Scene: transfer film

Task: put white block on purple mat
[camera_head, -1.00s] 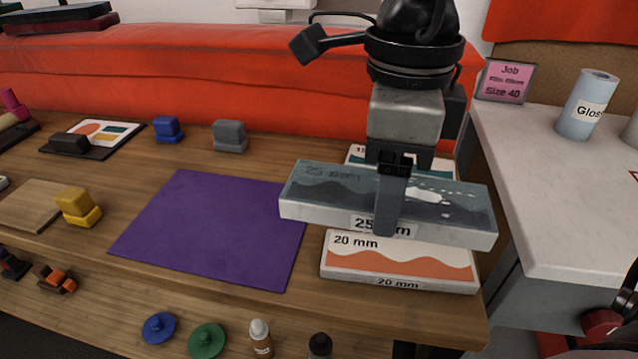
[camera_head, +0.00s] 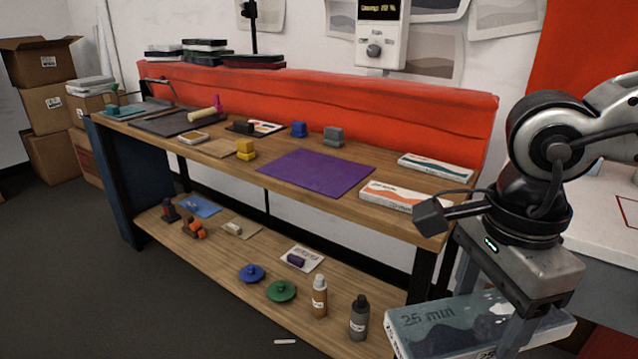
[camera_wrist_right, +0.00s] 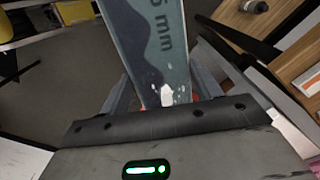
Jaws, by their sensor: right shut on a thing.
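The purple mat (camera_head: 315,173) lies flat and bare on the bench top, right of its middle. A small whitish block (camera_head: 233,228) lies on a tan card on the lower shelf; I cannot tell surely that it is the white block. A pale piece also shows in the right wrist view (camera_wrist_right: 254,6). My right gripper (camera_head: 492,318) is shut on the 25 mm box (camera_head: 425,325), grey-blue on top with white sides. It holds the box off the bench, at the lower right, apart from the mat. The box also shows in the right wrist view (camera_wrist_right: 150,30). My left gripper is out of view.
A 20 mm box (camera_head: 400,195) and a teal-striped box (camera_head: 436,167) lie right of the mat. Bottles (camera_head: 319,296) and discs (camera_head: 281,291) are on the lower shelf.

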